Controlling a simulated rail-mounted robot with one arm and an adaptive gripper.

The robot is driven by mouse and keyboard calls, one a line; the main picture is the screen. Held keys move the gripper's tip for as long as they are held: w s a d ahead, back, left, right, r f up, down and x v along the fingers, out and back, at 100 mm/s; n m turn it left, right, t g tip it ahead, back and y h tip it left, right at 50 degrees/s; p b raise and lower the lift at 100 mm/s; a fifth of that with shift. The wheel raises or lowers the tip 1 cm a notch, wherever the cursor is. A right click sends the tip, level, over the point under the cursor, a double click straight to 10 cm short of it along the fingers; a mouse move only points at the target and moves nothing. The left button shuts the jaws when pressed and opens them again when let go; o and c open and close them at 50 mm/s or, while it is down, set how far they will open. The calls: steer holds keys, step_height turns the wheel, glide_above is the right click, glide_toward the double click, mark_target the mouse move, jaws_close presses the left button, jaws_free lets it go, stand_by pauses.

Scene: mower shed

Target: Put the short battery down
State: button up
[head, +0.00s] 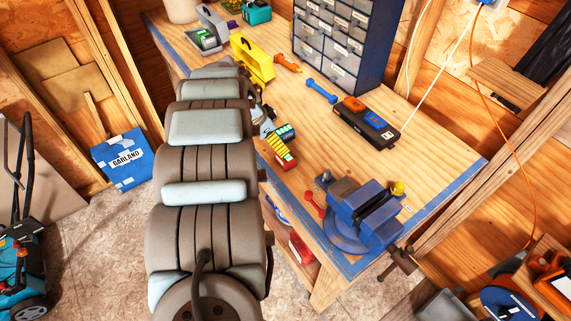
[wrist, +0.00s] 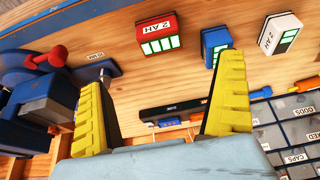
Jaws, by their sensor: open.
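My gripper (wrist: 164,72) is open in the wrist view, its two yellow-padded fingers wide apart with nothing held between them. Beyond the fingertips, a red battery (wrist: 158,36) marked 2 AH sits on the wooden bench (wrist: 128,85). A blue battery (wrist: 215,45) is near the right fingertip, and a white battery (wrist: 281,33) marked 2 AH is farther right. All three are apart from the fingers. I cannot tell which is the short one. In the head view a red battery (head: 287,161) shows beside my arm, which hides most of my gripper.
A black charger (head: 367,123) with orange and blue parts lies on the bench. A blue vise (head: 362,215) stands at the near corner. Bare wood lies right of the charger.

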steer(key=b, duration=0.5)
glide_above(285, 159)
steer(key=a, duration=0.2)
steer(key=shift+f, duration=2.2)
steer(key=shift+p+x, duration=1.1)
steer(key=shift+x, duration=0.8)
steer(key=shift+p+x, duration=0.3)
steer(key=shift+x, duration=1.35)
steer(key=shift+w, duration=0.1)
steer(key=c, duration=1.3)
